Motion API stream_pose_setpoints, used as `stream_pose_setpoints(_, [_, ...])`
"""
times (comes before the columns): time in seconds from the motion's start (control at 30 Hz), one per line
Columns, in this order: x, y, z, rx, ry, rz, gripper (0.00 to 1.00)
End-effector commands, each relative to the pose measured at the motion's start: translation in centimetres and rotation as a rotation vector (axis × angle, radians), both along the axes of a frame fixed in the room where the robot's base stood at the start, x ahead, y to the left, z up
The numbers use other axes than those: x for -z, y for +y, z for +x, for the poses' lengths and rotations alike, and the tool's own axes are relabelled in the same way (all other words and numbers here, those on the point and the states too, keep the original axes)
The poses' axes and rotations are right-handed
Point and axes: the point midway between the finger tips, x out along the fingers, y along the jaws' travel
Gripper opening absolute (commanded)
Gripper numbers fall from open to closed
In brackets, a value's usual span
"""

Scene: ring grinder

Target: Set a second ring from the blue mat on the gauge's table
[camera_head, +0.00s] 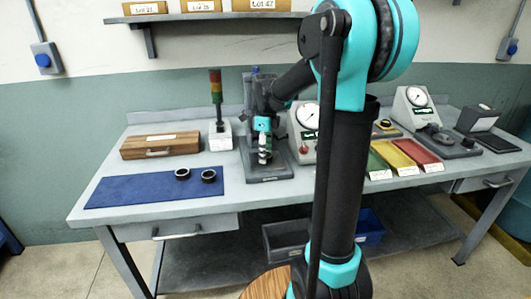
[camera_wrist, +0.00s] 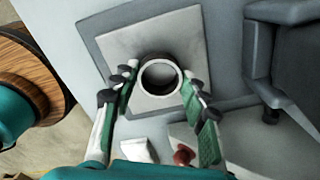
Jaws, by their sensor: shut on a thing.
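My gripper (camera_head: 264,156) points down over the grey stand's base (camera_head: 268,179), left of the white dial gauge (camera_head: 306,116). In the wrist view my gripper (camera_wrist: 158,82) has its two green-padded fingers shut on a dark ring with a pale rim (camera_wrist: 147,88). The ring is over a light square plate (camera_wrist: 118,46) on the grey base. I cannot tell whether it touches the plate. Two dark rings, one on the left (camera_head: 182,172) and one on the right (camera_head: 208,174), lie on the blue mat (camera_head: 135,192).
A wooden case (camera_head: 160,146) and a signal tower (camera_head: 217,120) stand behind the mat. Green, yellow and red trays (camera_head: 402,155) lie to the right, with a second dial gauge (camera_head: 413,105) beyond. The stand's dark upright (camera_wrist: 290,55) rises close to my gripper.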

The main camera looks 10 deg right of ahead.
Motion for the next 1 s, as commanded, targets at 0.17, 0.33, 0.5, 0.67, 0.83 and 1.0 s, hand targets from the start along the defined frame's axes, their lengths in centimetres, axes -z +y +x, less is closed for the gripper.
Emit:
stream_pose_setpoints(0.17, [0.1,0.0,0.0,0.000,0.000,0.000,0.12])
stream_pose_setpoints(0.33, [0.2,0.0,0.0,0.000,0.000,0.000,0.56])
stream_pose_setpoints(0.5, [0.2,0.0,0.0,0.000,0.000,0.000,0.65])
stream_pose_setpoints(0.67, [0.2,0.0,0.0,0.000,0.000,0.000,0.65])
stream_pose_setpoints(0.83, [-0.8,0.0,0.0,0.000,0.000,0.000,0.65])
stream_pose_setpoints(1.0, [-3.5,0.0,0.0,0.000,0.000,0.000,0.65])
